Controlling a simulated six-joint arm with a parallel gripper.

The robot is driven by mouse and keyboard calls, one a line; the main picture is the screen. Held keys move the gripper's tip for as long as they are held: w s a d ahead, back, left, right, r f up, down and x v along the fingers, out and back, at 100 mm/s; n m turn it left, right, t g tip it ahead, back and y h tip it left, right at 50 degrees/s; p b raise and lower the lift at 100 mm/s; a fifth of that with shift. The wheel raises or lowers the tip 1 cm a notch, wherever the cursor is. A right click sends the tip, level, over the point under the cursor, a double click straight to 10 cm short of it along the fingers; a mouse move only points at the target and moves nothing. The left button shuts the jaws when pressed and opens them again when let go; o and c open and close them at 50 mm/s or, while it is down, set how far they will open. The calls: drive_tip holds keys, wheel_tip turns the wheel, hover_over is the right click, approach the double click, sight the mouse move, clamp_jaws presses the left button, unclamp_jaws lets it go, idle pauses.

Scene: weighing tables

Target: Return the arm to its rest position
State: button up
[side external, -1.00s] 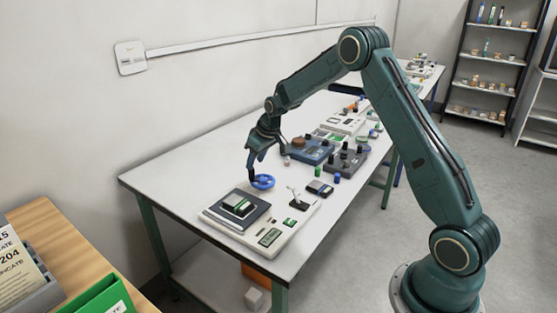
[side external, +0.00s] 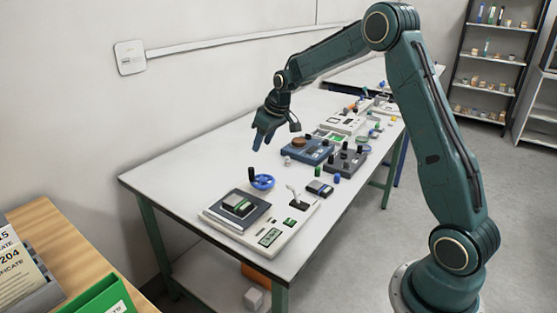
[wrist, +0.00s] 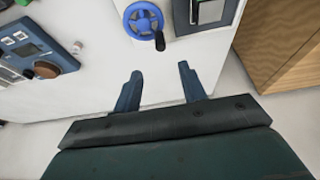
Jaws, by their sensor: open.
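My gripper (side external: 262,141) is open and empty. It hangs above the white table (side external: 180,168), behind the blue handwheel in the side view. In the wrist view my gripper (wrist: 157,88) shows two dark blue fingers spread apart with nothing between them. The blue handwheel (side external: 263,182) with a black knob lies on the table, apart from the fingers; it also shows at the top of the wrist view (wrist: 143,10).
A scale (side external: 265,228) holding a dark block stands at the table's near end. A blue device (side external: 307,153), a dark knobbed box (side external: 345,162) and small items stand farther right. A wooden desk (side external: 75,235) is at lower left. A shelf (side external: 490,60) stands at the back.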

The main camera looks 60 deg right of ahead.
drive_tip(key=shift+r, duration=0.1)
drive_tip(key=s+a+r, duration=1.2)
drive_tip(key=s+r, duration=0.1)
drive_tip(key=s, duration=0.3)
drive_tip(key=s+a, duration=0.2)
drive_tip(key=s, duration=0.8)
drive_tip(key=s+a+f+t, duration=0.1)
drive_tip(key=s+a, duration=0.2)
drive_tip(key=s, duration=0.7)
drive_tip(key=shift+w, duration=0.15)
